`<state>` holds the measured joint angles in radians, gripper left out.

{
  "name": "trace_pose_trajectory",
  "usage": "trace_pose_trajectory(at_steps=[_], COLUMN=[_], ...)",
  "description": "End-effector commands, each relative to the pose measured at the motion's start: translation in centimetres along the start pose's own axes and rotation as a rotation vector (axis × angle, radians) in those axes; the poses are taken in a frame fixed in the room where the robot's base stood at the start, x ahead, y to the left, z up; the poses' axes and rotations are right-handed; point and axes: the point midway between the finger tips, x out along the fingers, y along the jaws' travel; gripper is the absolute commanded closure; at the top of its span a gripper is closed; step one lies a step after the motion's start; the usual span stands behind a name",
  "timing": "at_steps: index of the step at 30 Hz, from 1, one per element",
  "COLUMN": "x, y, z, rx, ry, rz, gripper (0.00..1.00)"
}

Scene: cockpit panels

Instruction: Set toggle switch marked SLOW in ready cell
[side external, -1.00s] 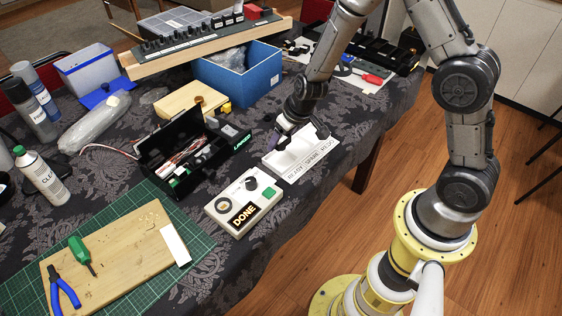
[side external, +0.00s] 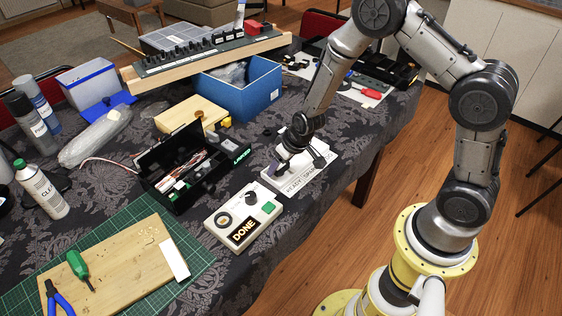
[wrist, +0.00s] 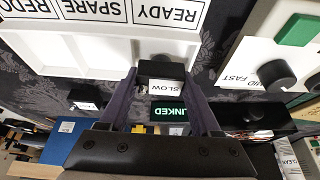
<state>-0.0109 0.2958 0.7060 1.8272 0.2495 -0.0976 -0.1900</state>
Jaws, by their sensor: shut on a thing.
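My gripper (wrist: 162,84) is shut on the toggle switch (wrist: 160,70), a small black block with a white label reading SLOW, seen between the two fingers in the wrist view. A white tray (wrist: 60,48) has cells labelled READY, SPARE and REDO. In the wrist view the switch overlaps the outer rim of the READY cell (wrist: 158,46); I cannot tell its height over it. In the side view my gripper (side external: 277,168) is at the READY end of the tray (side external: 290,189), and the switch is hidden there.
A white panel (side external: 213,224) marked DONE, with a knob and green square, stands beside the tray. Another small black labelled piece (wrist: 84,99) lies near the tray. A blue bin (side external: 262,88) stands behind.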

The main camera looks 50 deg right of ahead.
Motion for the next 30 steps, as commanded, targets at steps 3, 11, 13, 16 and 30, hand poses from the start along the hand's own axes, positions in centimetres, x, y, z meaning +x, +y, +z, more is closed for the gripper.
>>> trace_pose_trajectory(at_steps=[3,11,13,16,30], x=[0.6,0.8,1.0,1.2,1.8], y=[0.0,0.0,0.0,0.0,0.0], z=[0.9,1.2,1.3,1.3,1.8], rx=[-0.001,-0.001,-0.001,-0.002,-0.001], ry=[-0.019,-0.025,-0.026,-0.024,-0.029], rz=[0.001,0.001,0.001,0.001,0.001], gripper=[1.00,1.00,1.00,1.00,0.10])
